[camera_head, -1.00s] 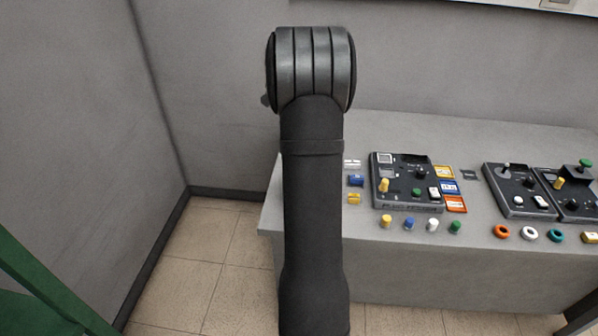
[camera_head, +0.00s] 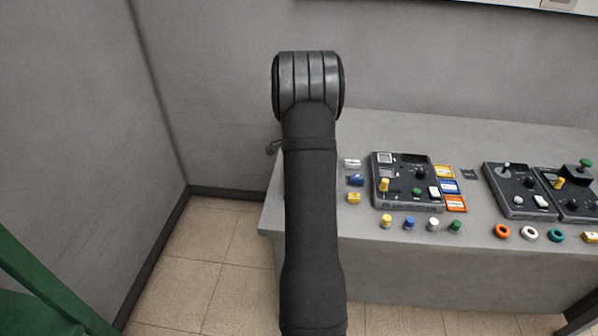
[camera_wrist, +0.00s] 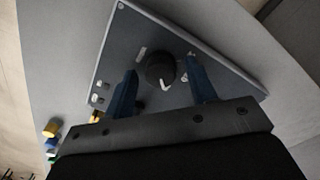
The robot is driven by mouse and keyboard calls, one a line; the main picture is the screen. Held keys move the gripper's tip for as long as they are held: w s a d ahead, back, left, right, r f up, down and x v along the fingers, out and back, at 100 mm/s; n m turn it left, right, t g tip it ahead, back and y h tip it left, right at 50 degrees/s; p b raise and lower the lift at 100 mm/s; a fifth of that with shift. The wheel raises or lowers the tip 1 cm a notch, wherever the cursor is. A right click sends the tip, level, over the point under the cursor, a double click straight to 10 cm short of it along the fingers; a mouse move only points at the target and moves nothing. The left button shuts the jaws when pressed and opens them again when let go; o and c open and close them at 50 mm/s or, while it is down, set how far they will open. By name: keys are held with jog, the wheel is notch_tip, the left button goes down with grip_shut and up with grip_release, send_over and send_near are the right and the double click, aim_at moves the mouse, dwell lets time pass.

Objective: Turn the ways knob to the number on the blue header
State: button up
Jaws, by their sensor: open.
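In the wrist view a round dark knob (camera_wrist: 160,68) with a white pointer mark on its lower edge sits on a dark grey panel (camera_wrist: 205,38). My gripper (camera_wrist: 162,67) is open, its two blue fingers on either side of the knob, with a gap on each side. I cannot tell whether this is the ways knob. In the head view a dark panel (camera_head: 432,205) stands on the table, with a black knob (camera_head: 421,173) on it. A blue header card (camera_head: 449,187) lies at its right; its number is too small to read. My gripper is hidden in the head view.
Yellow (camera_head: 387,221), blue, white and green pegs stand in front of the panel on the grey table (camera_head: 440,265). Yellow and orange cards flank the blue one. More panels (camera_head: 515,190) and coloured rings (camera_head: 501,231) are to the right.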

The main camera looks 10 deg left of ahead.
jog(key=c, duration=1)
jog(key=shift+n, duration=0.4)
jog(key=n, duration=0.3)
jog(key=shift+n, duration=2.5)
